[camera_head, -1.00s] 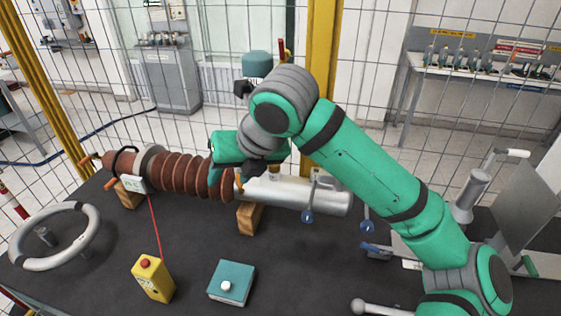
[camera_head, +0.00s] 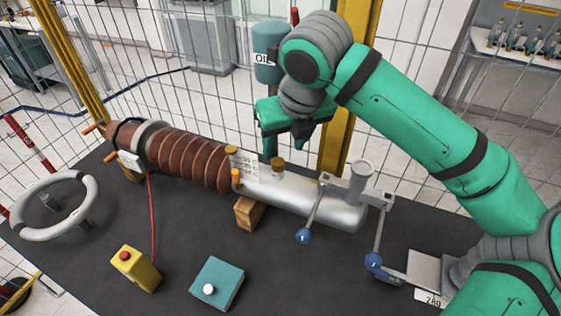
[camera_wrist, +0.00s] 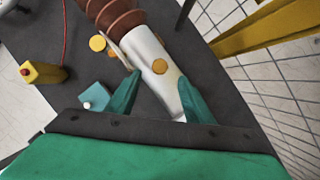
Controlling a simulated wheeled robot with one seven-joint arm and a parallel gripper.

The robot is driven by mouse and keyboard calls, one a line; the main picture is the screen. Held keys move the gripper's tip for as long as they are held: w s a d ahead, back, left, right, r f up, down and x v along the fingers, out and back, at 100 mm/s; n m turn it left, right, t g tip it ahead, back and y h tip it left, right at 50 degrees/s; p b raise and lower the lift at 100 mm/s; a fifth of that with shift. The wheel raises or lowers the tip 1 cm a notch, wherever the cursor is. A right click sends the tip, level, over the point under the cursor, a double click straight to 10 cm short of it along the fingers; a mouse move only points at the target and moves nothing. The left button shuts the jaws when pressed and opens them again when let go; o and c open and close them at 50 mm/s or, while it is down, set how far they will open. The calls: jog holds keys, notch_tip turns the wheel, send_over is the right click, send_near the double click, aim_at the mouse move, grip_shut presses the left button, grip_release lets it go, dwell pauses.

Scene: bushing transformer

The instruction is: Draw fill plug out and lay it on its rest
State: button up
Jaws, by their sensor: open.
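A brass-coloured plug (camera_head: 277,164) stands upright on top of the silver cylinder (camera_head: 325,207), beside a white label plate (camera_head: 255,165). In the wrist view the plug (camera_wrist: 160,66) shows as a round cap between the fingertips' lines of sight. Two more brass-coloured caps (camera_head: 235,177) (camera_head: 231,150) sit at the cylinder's left end; I cannot tell which is a rest. My gripper (camera_head: 284,142) is open and empty, its fingers pointing down above the cylinder. Its fingers also show spread in the wrist view (camera_wrist: 159,82).
The ribbed brown bushing (camera_head: 185,157) joins the cylinder on the left. A yellow button box (camera_head: 137,270), a teal box (camera_head: 217,284) and a handwheel (camera_head: 55,207) share the dark table. An oil container (camera_head: 267,42) is behind my gripper.

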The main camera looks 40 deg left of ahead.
aim_at(278, 161)
jog(key=shift+x, duration=3.65)
jog(key=c, duration=1.1)
